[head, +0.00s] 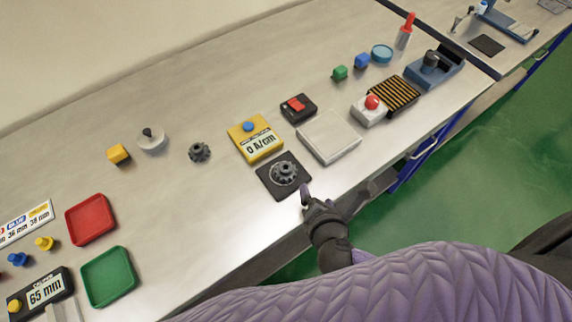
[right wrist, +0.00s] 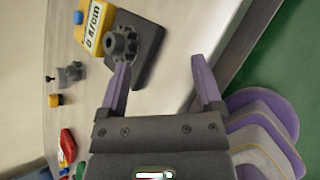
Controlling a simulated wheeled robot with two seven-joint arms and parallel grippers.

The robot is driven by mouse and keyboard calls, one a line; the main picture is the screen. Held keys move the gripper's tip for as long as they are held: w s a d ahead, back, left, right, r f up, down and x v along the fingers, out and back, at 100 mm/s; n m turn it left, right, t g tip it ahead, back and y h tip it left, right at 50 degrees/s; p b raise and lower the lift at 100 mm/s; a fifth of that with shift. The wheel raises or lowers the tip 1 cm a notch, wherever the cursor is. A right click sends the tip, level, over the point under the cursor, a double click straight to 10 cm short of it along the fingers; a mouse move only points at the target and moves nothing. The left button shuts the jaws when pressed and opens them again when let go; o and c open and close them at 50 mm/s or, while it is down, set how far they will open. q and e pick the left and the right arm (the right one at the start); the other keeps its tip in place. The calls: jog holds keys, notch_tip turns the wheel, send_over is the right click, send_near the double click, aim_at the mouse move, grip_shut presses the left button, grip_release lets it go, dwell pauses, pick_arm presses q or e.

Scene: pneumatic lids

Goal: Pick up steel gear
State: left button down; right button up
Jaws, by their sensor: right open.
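A grey toothed gear (head: 285,173) sits on a square black pad (head: 264,184) near the front edge of the bench. In the right wrist view this gear (right wrist: 122,43) is just beyond the tip of the left-hand finger, on its pad (right wrist: 150,42). A second, darker grey gear (head: 199,152) lies on the bare bench farther left; it also shows in the right wrist view (right wrist: 72,72). My right gripper (head: 307,192) is open and empty, beside the pad's front right side; its two fingers (right wrist: 162,68) are wide apart. My left gripper is not in view.
A yellow meter (head: 256,142) stands behind the pad and a pale flat plate (head: 328,137) to its right. A red button box (head: 370,109) is farther right. Red (head: 91,219) and green (head: 109,276) trays lie left. The bench between them and the pad is clear.

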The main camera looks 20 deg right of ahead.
aim_at(287, 171)
jog(key=n, duration=0.2)
jog(key=a+r+n+t+y, duration=0.1)
jog(key=n, duration=0.2)
jog(key=a+r+n+t+y, duration=0.1)
jog(key=n, duration=0.1)
jog(key=shift+w+a+n, duration=0.2)
jog(key=shift+w+n, duration=0.05)
jog(key=shift+n, duration=0.15)
jog(key=n, duration=0.2)
jog(key=shift+w+a+r+n+y, duration=0.1)
jog(key=shift+a+n+y, duration=0.2)
jog(key=shift+a+y, duration=0.1)
jog(key=b+x, duration=0.1)
jog(key=x, duration=0.8)
jog(key=shift+w+a+r+b, duration=0.1)
jog(key=shift+w+a+b, duration=0.05)
jog(key=shift+w+b, duration=0.25)
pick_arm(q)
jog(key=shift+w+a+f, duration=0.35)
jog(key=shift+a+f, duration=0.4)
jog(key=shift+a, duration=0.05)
pick_arm(e)
jog(key=shift+r, duration=0.1)
jog(key=shift+c, duration=0.9)
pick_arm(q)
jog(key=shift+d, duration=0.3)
pick_arm(e)
jog(key=shift+s, duration=0.1)
grip_shut()
